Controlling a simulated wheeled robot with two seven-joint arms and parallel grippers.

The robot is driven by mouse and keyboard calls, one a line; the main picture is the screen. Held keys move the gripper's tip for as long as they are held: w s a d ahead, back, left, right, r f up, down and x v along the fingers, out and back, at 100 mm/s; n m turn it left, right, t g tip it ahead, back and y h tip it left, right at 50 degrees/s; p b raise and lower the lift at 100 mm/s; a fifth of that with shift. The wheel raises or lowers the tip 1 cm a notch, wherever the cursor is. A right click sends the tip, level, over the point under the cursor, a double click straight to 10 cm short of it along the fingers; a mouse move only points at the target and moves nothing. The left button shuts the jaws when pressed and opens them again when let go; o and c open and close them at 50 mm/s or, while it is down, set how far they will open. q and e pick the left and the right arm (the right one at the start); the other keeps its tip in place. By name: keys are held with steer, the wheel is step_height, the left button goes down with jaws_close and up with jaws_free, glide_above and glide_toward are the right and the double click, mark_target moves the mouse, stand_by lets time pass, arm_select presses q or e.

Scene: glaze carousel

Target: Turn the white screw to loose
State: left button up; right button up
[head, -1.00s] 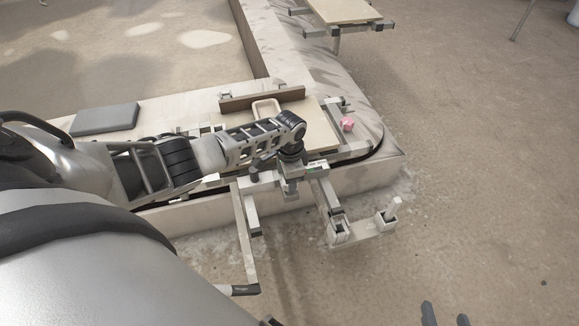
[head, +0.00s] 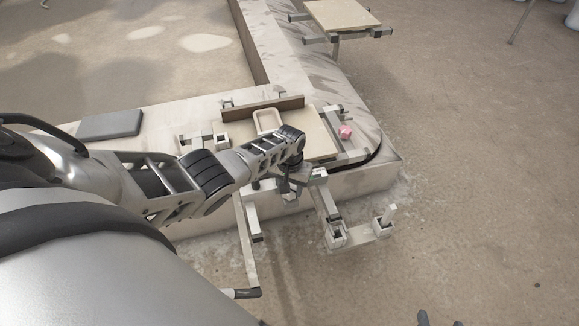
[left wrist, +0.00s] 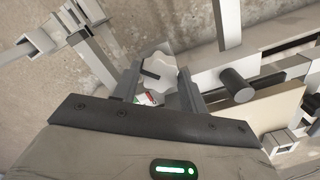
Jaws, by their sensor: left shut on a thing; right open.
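The white screw (left wrist: 160,70) is a star-shaped knob with a dark bar mark across it, in the left wrist view. My left gripper (left wrist: 157,86) is shut on it, with one finger on each side. In the head view my left gripper (head: 292,184) is at the front edge of the pale bench, and I cannot make out the screw there. My right gripper (head: 440,321) shows only as two dark fingertips, apart and empty, at the bottom edge, far from the screw.
A pink knob (head: 345,131) sits on the metal frame right of the gripper. A beige tray (head: 267,121) lies on the board behind my left arm. A metal bracket (head: 337,235) juts out over the floor in front. A grey pad (head: 110,124) lies at the left.

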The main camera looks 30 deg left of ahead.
arm_select(q)
steer(key=shift+r+n, duration=0.1)
steer(key=shift+n, duration=0.9)
steer(key=n+p, duration=0.1)
steer(key=n, duration=0.3)
steer(key=shift+d, duration=0.1)
steer(key=shift+n, duration=1.7)
arm_select(e)
steer(key=shift+d+r, duration=0.1)
steer(key=shift+r, duration=0.15)
steer(key=shift+s+f, duration=0.1)
steer(key=shift+s, duration=0.05)
arm_select(q)
steer(key=o, duration=1)
